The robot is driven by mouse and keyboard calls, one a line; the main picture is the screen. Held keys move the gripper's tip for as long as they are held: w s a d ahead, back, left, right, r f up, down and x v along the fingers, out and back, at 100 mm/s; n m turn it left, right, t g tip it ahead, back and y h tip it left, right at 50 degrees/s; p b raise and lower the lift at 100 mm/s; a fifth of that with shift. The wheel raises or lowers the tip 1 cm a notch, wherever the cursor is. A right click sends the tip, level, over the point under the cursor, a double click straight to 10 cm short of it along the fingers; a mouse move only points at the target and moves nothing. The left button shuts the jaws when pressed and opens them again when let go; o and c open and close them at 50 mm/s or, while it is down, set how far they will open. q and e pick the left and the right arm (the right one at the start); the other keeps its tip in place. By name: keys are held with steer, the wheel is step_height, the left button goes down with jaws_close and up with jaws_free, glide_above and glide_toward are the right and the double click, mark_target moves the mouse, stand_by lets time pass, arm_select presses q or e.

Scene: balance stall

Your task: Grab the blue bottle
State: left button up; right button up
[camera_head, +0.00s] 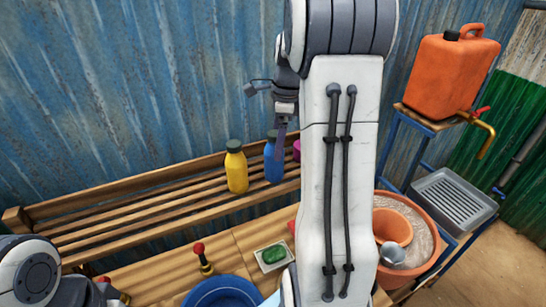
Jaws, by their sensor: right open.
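The blue bottle (273,167) stands upright on the slatted wooden shelf, with a dark cap. A yellow bottle (236,170) with a dark cap stands just left of it. My right gripper (267,118) is open above the blue bottle, its jaws spread. One finger hangs down in front of the bottle's upper part; I cannot tell whether it touches. My white right arm fills the middle of the view and hides what lies behind it. My left arm shows at the lower left corner, and its jaws are not clear.
A magenta item (297,150) is partly hidden behind my right arm. Below the shelf (120,206) are a green soap on a dish (273,254), a blue basin (222,291) and a red-knobbed item (203,258). An orange canister (450,77) and terracotta tub (432,262) stand right.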

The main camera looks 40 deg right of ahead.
mark_target(274, 170)
steer(key=f, duration=0.1)
steer(key=f+p, duration=0.1)
steer(key=f, duration=0.2)
steer(key=shift+w+a+f, duration=0.15)
steer(key=shift+w+a, duration=0.1)
steer(key=shift+w, duration=0.15)
jaws_close()
steer(key=shift+r, duration=0.2)
